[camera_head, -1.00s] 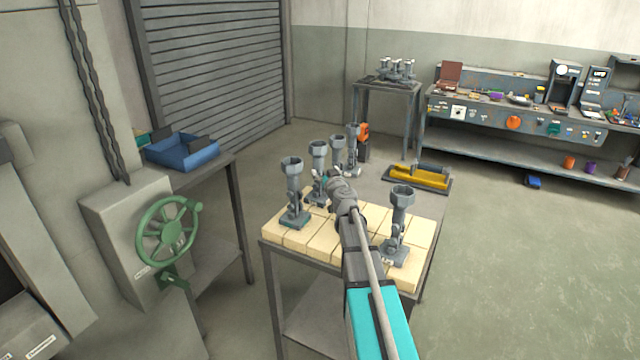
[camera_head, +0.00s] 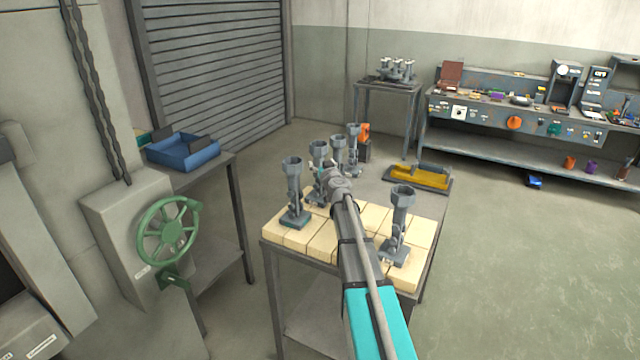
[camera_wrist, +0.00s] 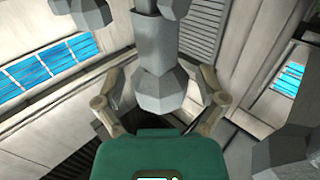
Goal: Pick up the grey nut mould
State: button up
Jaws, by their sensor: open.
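Several grey moulds with hexagonal cups stand upright on pale blocks on the table: one at the left (camera_head: 293,182), two in a row behind it (camera_head: 318,152) (camera_head: 337,148), another at the back (camera_head: 353,138) and one at front right (camera_head: 401,210). My gripper (camera_wrist: 163,78) is open. In the wrist view a grey mould's hexagonal cup (camera_wrist: 165,92) lies between its fingers, with no clear contact. In the head view my wrist hides the gripper and the lower parts of nearby moulds, so I cannot tell for certain which mould this is.
Another grey mould (camera_wrist: 290,145) is close by at the right of the wrist view. A blue bin (camera_head: 182,150) sits on the left bench, beside a green handwheel (camera_head: 167,230).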

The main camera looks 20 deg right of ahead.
aim_at(320, 161)
jog(key=shift+w+d, duration=0.2)
jog(key=shift+w, duration=0.75)
jog(key=shift+w+d, duration=0.15)
jog(key=shift+w, duration=0.75)
grip_shut()
